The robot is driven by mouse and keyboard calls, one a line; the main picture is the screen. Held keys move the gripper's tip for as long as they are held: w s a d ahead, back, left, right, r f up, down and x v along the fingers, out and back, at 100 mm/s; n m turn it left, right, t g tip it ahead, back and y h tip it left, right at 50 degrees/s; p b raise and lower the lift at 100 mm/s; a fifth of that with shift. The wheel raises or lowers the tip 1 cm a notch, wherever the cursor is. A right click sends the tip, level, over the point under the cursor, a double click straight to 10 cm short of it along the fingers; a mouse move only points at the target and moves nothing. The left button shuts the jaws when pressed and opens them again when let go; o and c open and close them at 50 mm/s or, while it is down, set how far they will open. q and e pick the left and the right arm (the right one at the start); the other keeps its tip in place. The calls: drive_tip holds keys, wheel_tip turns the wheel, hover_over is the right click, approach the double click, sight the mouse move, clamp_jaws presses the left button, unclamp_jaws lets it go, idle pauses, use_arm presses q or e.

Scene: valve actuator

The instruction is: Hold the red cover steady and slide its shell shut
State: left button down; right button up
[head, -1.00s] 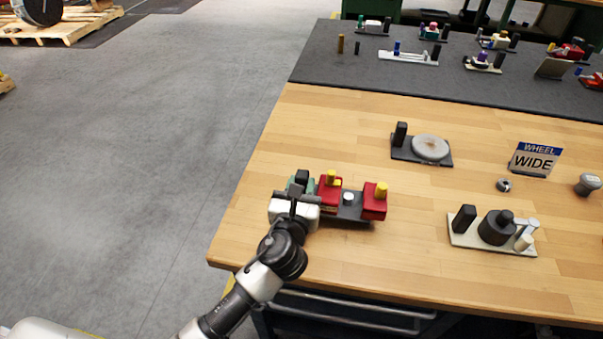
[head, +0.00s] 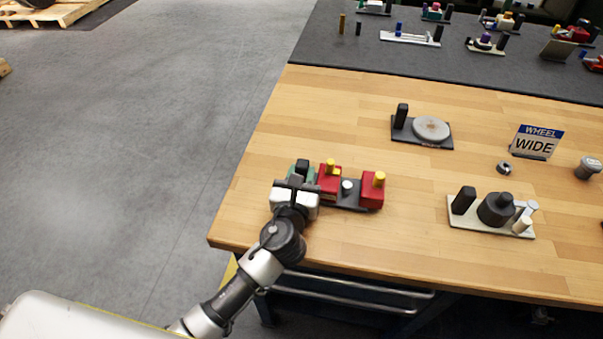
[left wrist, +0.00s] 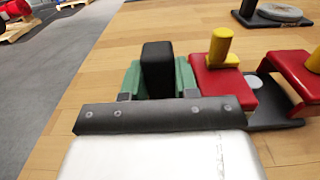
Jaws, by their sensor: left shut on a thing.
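The cover has two red blocks, a left one (head: 330,183) and a right one (head: 372,192), each with a yellow peg on top. They sit on a dark grey base (head: 345,203) with a pale round part (head: 347,187) between them. A green part with an upright black block (left wrist: 158,70) stands at the left end of the assembly. My left gripper (head: 299,184) is shut on the black block, left of the left red block (left wrist: 222,80). My right gripper is out of view.
A dark plate with a grey disc (head: 431,129) and a black post stands behind. A pale plate with a black cylinder (head: 495,209) stands to the right, near a "WHEEL WIDE" sign (head: 535,142). Wood is clear around the assembly; the table's left edge is close.

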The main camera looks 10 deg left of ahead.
use_arm(q)
drive_tip(key=shift+f, duration=0.5)
idle(0.8)
drive_tip(key=shift+r, duration=0.35)
idle(1.6)
drive_tip(key=c, duration=0.8)
unclamp_jaws()
drive_tip(key=shift+s, duration=0.1)
drive_tip(key=s, duration=1.2)
drive_tip(key=shift+w, duration=0.1)
